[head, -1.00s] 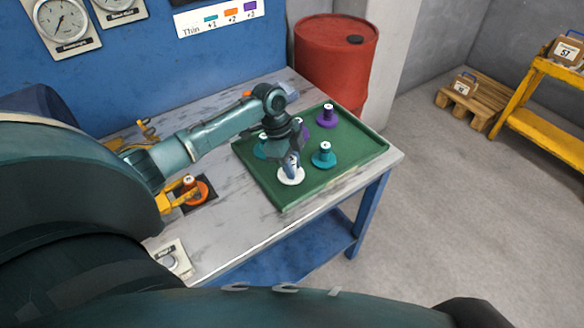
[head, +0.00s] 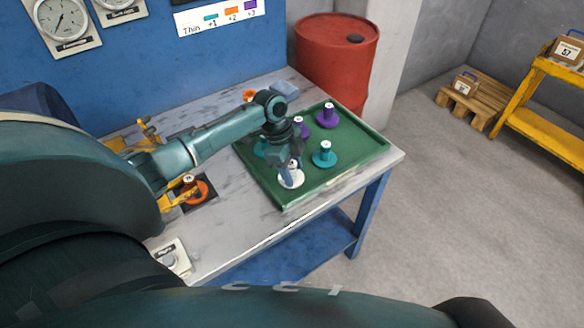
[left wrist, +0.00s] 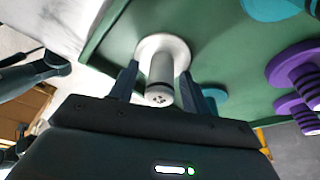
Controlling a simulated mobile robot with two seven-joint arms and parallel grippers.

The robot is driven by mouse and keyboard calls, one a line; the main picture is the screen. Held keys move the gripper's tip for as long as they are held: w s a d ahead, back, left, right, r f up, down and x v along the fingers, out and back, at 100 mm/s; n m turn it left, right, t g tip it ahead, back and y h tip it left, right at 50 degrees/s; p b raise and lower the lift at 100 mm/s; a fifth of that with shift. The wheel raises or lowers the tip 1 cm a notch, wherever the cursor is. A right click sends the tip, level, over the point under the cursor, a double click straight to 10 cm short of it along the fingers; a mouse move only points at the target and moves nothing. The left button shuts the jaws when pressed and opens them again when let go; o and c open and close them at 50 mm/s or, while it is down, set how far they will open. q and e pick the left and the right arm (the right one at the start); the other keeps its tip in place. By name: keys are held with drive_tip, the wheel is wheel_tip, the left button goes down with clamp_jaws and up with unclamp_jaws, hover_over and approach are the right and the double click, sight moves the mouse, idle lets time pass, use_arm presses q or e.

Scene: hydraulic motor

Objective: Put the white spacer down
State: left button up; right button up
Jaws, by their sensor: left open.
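The white spacer (head: 291,180) stands upright on the green tray (head: 352,171), near its front left edge. In the left wrist view the white spacer (left wrist: 160,68) shows its round base on the tray and its knob pointing toward the camera. My left gripper (head: 288,165) is at the spacer. Its fingers (left wrist: 162,85) are apart on either side of the knob, with gaps visible. The gripper hides part of the spacer in the head view. My right gripper is not in view.
A teal spacer (head: 325,155) stands right of the white one. Purple spacers (head: 327,116) stand farther back, and another teal one (head: 260,148) is partly hidden behind my arm. An orange spacer (head: 202,190) sits in a yellow fixture at left. Bare tabletop (head: 235,225) lies in front.

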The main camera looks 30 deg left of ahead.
use_arm(q)
drive_tip(key=w+v, duration=0.1)
drive_tip(key=v, duration=1.1)
drive_tip(key=s+d+f, duration=0.1)
drive_tip(key=d+f, duration=0.2)
drive_tip(key=s+d+f+n+t, duration=0.1)
drive_tip(key=d+f, duration=0.2)
drive_tip(key=s+d+f+n+t, duration=0.1)
drive_tip(key=s+d+f, duration=0.1)
drive_tip(key=d+f, duration=0.1)
drive_tip(key=shift+d+f+h, duration=0.1)
drive_tip(key=shift+d+h, duration=0.1)
drive_tip(key=shift+h, duration=0.1)
drive_tip(key=s+d+f+n+t+h, duration=0.2)
drive_tip(key=s+d+f+n+t, duration=0.3)
drive_tip(key=s+d, duration=0.45)
drive_tip(key=s+d+r+n+t+y, duration=0.1)
drive_tip(key=s+r+n+t, duration=0.2)
drive_tip(key=s+n, duration=0.2)
drive_tip(key=shift+s+d+r+n+t, duration=0.2)
drive_tip(key=shift+s+r+n+t, duration=0.05)
drive_tip(key=shift+s+n+t, duration=0.15)
